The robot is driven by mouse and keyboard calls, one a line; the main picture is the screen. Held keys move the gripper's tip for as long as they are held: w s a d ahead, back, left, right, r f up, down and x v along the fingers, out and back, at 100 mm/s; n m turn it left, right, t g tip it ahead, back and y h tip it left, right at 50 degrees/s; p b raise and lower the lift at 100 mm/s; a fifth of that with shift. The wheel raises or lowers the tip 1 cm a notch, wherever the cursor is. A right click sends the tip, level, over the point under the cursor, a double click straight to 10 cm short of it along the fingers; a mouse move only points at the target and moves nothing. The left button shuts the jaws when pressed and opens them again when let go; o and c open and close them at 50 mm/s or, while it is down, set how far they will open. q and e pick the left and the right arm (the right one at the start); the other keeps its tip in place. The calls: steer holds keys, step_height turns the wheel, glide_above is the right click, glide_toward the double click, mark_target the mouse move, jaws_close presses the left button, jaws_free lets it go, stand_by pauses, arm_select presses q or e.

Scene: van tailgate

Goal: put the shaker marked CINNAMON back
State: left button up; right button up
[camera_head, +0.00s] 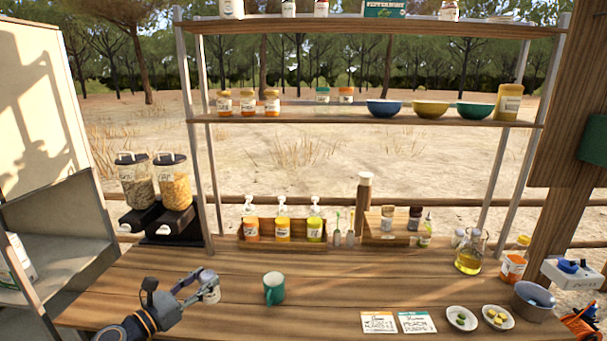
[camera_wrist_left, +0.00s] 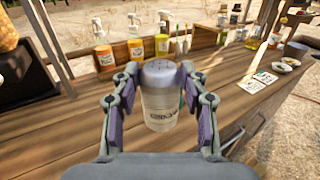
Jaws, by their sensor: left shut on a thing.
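My left gripper (camera_head: 203,284) is shut on a shaker (camera_head: 212,295) at the front left, over the wooden counter. In the left wrist view the shaker (camera_wrist_left: 160,108) is upright between the fingers, with a grey perforated lid and a pale body. Its label is too small to read surely. A small wooden rack (camera_head: 388,238) stands at the back of the counter, right of centre, with two dark-and-pale shakers (camera_head: 387,218) (camera_head: 414,217) on it. The left gripper is well to the left of this rack and nearer the front. My right gripper is not in view.
A green mug (camera_head: 274,288) stands just right of the held shaker. Pump bottles in a wooden box (camera_head: 283,232) and a tall wooden mill (camera_head: 364,205) stand behind. Cards (camera_head: 378,322), small dishes (camera_head: 462,319) and an oil flask (camera_head: 470,257) are on the right. The counter's middle is mostly clear.

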mark_target(212, 295)
arm_select(q)
steer(key=shift+n+t+y, duration=0.3)
steer(key=shift+n+y, duration=0.1)
steer(key=shift+y, duration=0.2)
steer(key=s+f, duration=0.3)
steer(key=f, duration=0.1)
steer(key=shift+s+d, duration=0.2)
steer(key=shift+d, duration=0.15)
steer(key=shift+s+f+n+t+y, duration=0.8)
steer(key=shift+s+f+n+y, duration=0.6)
steer(key=shift+s+f+y, duration=1.5)
steer(key=s+d+n+y, duration=0.1)
steer(key=d+n+y, duration=0.1)
steer(key=d, duration=0.5)
steer(key=shift+r+n+t+y, duration=0.3)
steer(key=shift+r+n, duration=0.05)
steer(key=shift+n, duration=0.05)
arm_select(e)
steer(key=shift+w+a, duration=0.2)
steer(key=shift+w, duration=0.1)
arm_select(q)
steer(key=shift+s, duration=0.15)
steer(key=shift+s+f, duration=1.45)
steer(key=shift+s, duration=0.05)
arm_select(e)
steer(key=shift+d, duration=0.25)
